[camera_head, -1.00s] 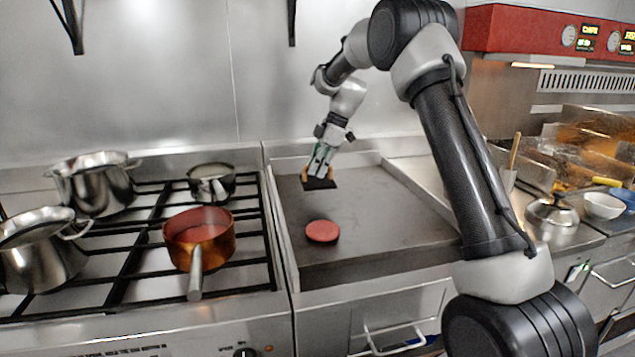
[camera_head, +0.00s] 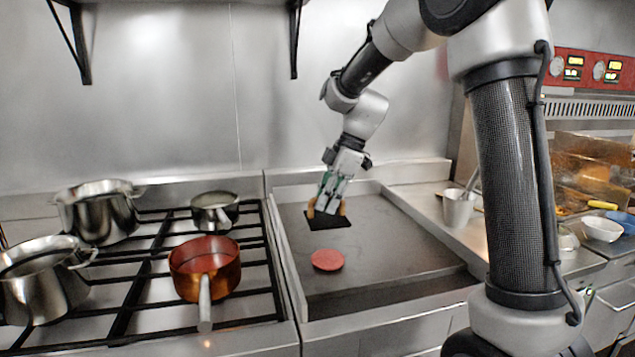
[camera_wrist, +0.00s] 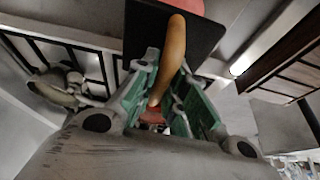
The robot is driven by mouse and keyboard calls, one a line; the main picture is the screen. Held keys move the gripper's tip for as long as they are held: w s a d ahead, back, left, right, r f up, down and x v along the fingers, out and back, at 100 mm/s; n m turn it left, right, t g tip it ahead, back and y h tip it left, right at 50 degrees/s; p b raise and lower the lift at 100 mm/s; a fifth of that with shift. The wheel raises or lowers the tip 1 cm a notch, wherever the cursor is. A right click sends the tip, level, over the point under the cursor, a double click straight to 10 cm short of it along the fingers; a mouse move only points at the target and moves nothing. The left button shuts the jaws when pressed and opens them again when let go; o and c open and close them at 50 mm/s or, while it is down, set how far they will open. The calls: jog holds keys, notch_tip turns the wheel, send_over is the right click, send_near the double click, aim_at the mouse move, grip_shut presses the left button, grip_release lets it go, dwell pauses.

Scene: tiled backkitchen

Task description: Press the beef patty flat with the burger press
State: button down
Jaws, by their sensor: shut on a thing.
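The beef patty (camera_head: 327,260) is a flat red disc lying on the dark griddle (camera_head: 400,262). The burger press (camera_head: 322,220) is a black square plate with a tan handle. My gripper (camera_head: 329,205) is shut on its handle and holds the press behind the patty, apart from it in the picture. In the wrist view the tan handle (camera_wrist: 173,55) runs between my green-padded fingers (camera_wrist: 165,95), with the black plate beyond it. A bit of the red patty (camera_wrist: 188,5) shows past the plate at the top edge. The exact height of the press over the griddle is hard to tell.
A stove with a copper pan (camera_head: 205,268) and several steel pots stands left of the griddle. A steel cup (camera_head: 458,208) stands on the counter to the right, and a white bowl (camera_head: 602,229) farther right. The griddle around the patty is clear.

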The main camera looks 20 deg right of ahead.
aim_at(326, 219)
jog(key=shift+s+f, duration=0.9)
jog(key=shift+f, duration=0.2)
jog(key=shift+w+f, duration=0.2)
jog(key=shift+f, duration=2.9)
jog(key=shift+f, duration=0.55)
jog(key=shift+r, duration=0.1)
jog(key=shift+r, duration=3.45)
